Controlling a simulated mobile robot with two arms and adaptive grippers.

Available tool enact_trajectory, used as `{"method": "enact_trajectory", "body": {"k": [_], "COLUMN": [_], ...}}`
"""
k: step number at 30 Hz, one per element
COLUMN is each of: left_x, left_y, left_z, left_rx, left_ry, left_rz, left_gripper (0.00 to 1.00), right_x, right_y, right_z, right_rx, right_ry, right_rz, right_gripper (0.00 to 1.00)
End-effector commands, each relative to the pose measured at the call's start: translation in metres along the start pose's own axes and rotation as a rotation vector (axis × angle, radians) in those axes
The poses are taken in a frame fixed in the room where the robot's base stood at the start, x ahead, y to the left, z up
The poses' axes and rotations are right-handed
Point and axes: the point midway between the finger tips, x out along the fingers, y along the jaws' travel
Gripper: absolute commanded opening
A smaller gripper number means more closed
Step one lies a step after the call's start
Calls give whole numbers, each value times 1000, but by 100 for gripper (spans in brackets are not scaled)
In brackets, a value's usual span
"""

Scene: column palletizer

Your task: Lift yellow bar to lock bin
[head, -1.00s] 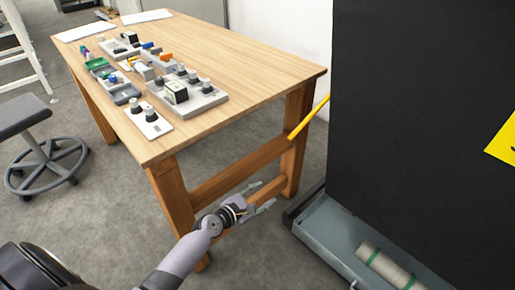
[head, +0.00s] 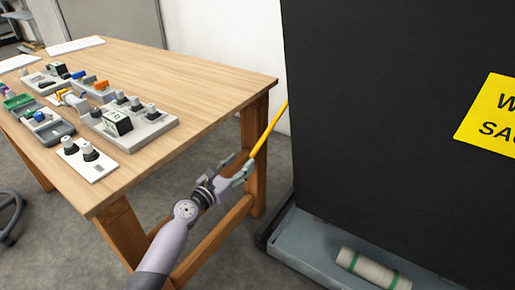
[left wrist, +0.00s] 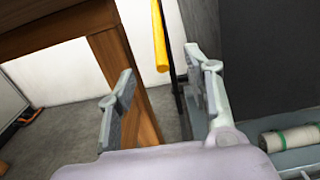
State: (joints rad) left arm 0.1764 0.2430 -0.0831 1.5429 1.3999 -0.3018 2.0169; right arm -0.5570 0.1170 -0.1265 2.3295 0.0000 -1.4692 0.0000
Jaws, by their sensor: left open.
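The yellow bar (head: 268,130) sticks out at a slant from behind the left edge of the black bin (head: 375,120). My left gripper (head: 238,163) is open and close to the bar's lower end in the head view. In the left wrist view the yellow bar (left wrist: 159,40) hangs ahead of the open fingers (left wrist: 165,85), between them in the picture. Its lower end looks to be beyond the fingertips, and nothing is held. The bar's upper end is hidden behind the bin in the head view. My right gripper is not in view.
A wooden table (head: 190,75) with several small parts and trays stands left; its leg (head: 254,150) is close behind my left gripper. A grey ledge (head: 310,250) at the bin's foot holds a pale roll (head: 372,268) with green bands. A yellow sign (head: 492,115) is on the bin.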

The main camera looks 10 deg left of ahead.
Motion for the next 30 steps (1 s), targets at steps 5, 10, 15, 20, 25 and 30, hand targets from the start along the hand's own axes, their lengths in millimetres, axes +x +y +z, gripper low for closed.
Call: {"method": "enact_trajectory", "body": {"k": [5,10,15,20,25,30], "left_x": [22,43,63,82,97,105], "left_y": [0,0,0,0,0,0], "left_z": [-1,-1,-2,-1,-2,-1], "left_rx": [2,1,0,2,0,1], "left_ry": [-1,-1,-1,-1,0,1], "left_rz": [0,1,1,0,0,0], "left_gripper": [47,47,47,47,47,47], "right_x": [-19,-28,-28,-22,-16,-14], "right_y": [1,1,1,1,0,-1], "right_z": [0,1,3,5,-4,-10], "right_rx": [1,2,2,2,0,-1], "right_ry": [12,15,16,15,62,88], "right_rz": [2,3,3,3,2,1], "right_gripper": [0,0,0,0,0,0]}}
